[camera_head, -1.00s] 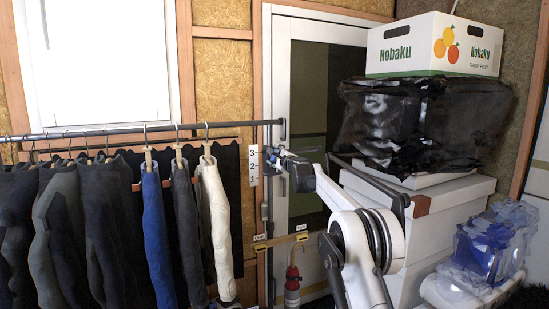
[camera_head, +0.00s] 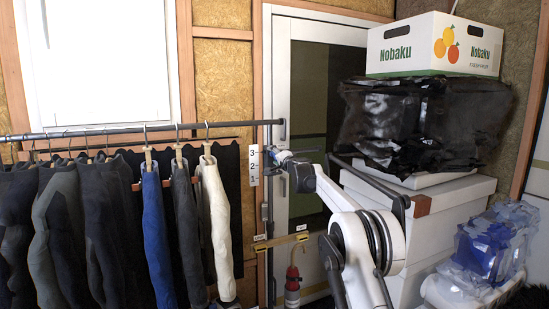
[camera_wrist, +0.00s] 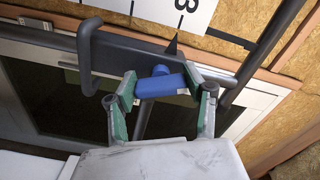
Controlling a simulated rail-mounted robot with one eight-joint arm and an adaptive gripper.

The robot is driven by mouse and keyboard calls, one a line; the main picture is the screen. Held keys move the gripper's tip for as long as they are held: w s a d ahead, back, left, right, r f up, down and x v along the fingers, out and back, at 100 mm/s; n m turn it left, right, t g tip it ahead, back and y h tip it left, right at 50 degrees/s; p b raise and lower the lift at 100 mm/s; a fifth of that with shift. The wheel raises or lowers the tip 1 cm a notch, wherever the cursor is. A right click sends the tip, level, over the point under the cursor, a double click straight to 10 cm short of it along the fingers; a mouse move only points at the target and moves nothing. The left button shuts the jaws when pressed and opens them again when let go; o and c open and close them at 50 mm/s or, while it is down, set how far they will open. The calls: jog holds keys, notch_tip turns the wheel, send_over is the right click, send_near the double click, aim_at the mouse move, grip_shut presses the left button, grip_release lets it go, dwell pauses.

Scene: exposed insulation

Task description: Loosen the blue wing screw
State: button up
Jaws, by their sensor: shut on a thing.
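The blue wing screw (camera_wrist: 160,86) sits in the middle of the wrist view, beside a dark metal bar (camera_wrist: 215,62). My gripper (camera_wrist: 163,82) has its green fingers shut on the two ends of the screw's wing. The wing looks slightly tilted in the wrist view. In the head view my gripper (camera_head: 278,157) is at the dark upright beside the numbered scale (camera_head: 253,166). The screw is too small to make out clearly there. The scale also shows in the wrist view (camera_wrist: 180,14), with a dark pointer next to it.
A clothes rail (camera_head: 130,131) with hanging garments runs left of the scale. A white-framed door (camera_head: 277,85) stands behind my gripper. White boxes (camera_head: 455,195) with black plastic and a Nobaku carton (camera_head: 420,47) on top stand at the right. A dark handle (camera_wrist: 86,55) is close by.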

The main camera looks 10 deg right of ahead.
jog(key=shift+n, duration=0.7)
jog(key=o, duration=1.2)
jog(key=shift+s, duration=0.15)
jog(key=shift+v, duration=5.9)
